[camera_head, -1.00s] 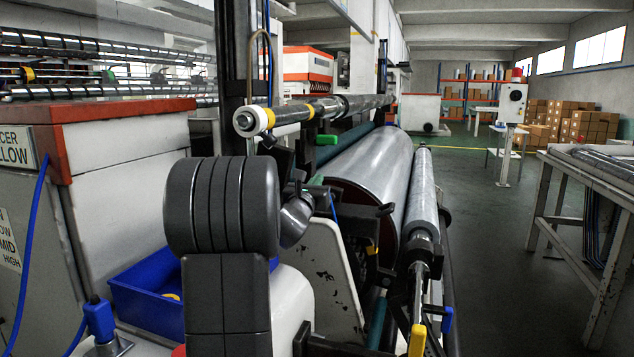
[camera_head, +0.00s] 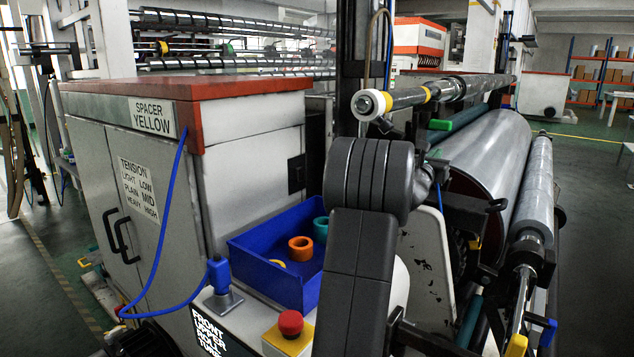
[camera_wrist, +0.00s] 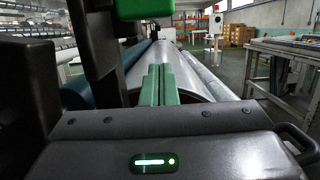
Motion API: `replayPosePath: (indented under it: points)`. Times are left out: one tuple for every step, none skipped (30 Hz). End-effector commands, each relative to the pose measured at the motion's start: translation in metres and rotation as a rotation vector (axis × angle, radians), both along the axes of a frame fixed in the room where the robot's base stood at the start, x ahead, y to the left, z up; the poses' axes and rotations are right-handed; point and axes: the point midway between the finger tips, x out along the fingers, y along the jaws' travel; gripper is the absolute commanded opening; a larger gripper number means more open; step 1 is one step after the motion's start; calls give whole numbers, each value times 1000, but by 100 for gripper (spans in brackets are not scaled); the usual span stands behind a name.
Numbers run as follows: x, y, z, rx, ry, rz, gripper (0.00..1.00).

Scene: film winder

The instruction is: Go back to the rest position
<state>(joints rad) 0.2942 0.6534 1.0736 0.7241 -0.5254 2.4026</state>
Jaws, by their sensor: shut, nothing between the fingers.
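My gripper shows in the wrist view, its two green fingers (camera_wrist: 159,86) pressed together with nothing between them. The fingers point along the large silver film roll (camera_wrist: 176,60), which lies beyond them; no contact with it can be made out. In the head view my dark grey arm stands in the middle, in front of the winder, and its gripper end is mostly hidden, with only a green part showing beside the roll (camera_head: 490,160).
A blue bin (camera_head: 265,262) holds an orange ring (camera_head: 301,247) and a teal ring (camera_head: 320,228). A red button (camera_head: 290,322) sits near my arm. A white cabinet (camera_head: 250,150) stands left. A yellow-ringed shaft (camera_head: 420,95) runs above the roll. Floor is open at far right.

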Motion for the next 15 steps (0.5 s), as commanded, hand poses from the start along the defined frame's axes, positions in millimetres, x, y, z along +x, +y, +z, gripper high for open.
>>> replayPosePath:
  points:
    - [8,-6,5,1,1,-1,0]
    - [12,-9,7,0,0,-1,0]
    - [17,-13,8,0,0,-1,0]
    - [15,-12,14,0,-2,-1,0]
    - [15,-12,17,-1,-2,0,0]
    - [14,-13,20,-2,-1,-1,0]
    - [14,-13,23,-2,-1,-1,0]
    - [14,-14,25,-2,-1,-1,0]
    - [14,-15,28,-1,-2,-1,0]
    - [14,-15,31,-1,-2,-1,0]
    - [14,-16,33,-2,-3,-1,0]
    - [13,-16,35,-2,-3,-1,0]
    - [13,-17,37,-2,-2,-1,0]
    - [13,-17,39,-3,-3,-1,0]
    - [13,-18,41,-4,-2,-1,0]
